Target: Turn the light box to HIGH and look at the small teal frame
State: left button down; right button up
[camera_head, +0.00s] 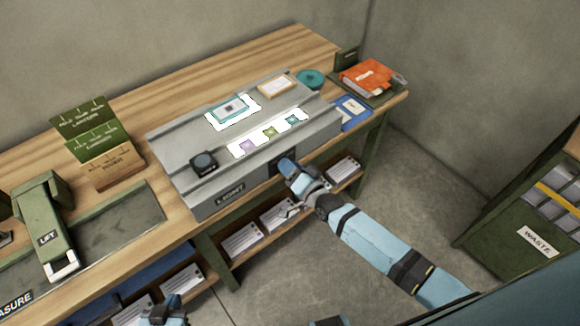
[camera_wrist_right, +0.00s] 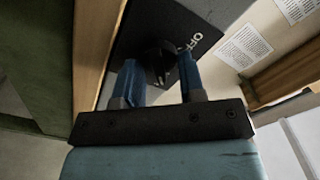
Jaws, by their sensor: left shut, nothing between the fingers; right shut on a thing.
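The grey light box (camera_head: 220,190) stands on the wooden bench, with white lit windows on top. A small teal frame (camera_head: 292,119) lies at the right end of the front lit strip, beside a green and a purple one. A larger teal-edged frame (camera_head: 231,108) lies on the rear lit window. My right gripper (camera_head: 286,166) is at the box's front face. In the right wrist view it (camera_wrist_right: 160,78) is shut on a dark knob (camera_wrist_right: 163,58) on a black panel (camera_wrist_right: 195,20) marked OFF. Other markings are hidden. My left gripper (camera_head: 163,311) is shut and empty at the bottom edge.
A black round-topped piece (camera_head: 204,162) sits on the box's left front. A green LIFT device (camera_head: 45,228) and card holders (camera_head: 98,145) stand left. An orange box (camera_head: 366,77) is at the right end. A WASTE bin (camera_head: 515,250) stands right; floor between is clear.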

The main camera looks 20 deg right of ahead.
dwell(0.4)
jog(key=o, duration=0.9)
jog(key=v, duration=1.4)
jog(key=shift+b, duration=0.4)
jog(key=shift+w, duration=0.1)
jog(key=s+r+n+g+h+p, duration=0.1)
jog(key=s+n+g+p, duration=0.1)
jog(key=s+n+p, duration=0.1)
jog(key=s+a+r+n+g+h+p, duration=0.1)
jog(key=s+n+g+p, duration=0.1)
jog(key=s, duration=0.3)
jog(key=s+a+r+n+g+h+p, duration=0.1)
jog(key=s+n+g+p, duration=0.1)
jog(key=s+n+p, duration=0.2)
jog(key=shift+s+r, duration=0.15)
jog(key=shift+r, duration=0.2)
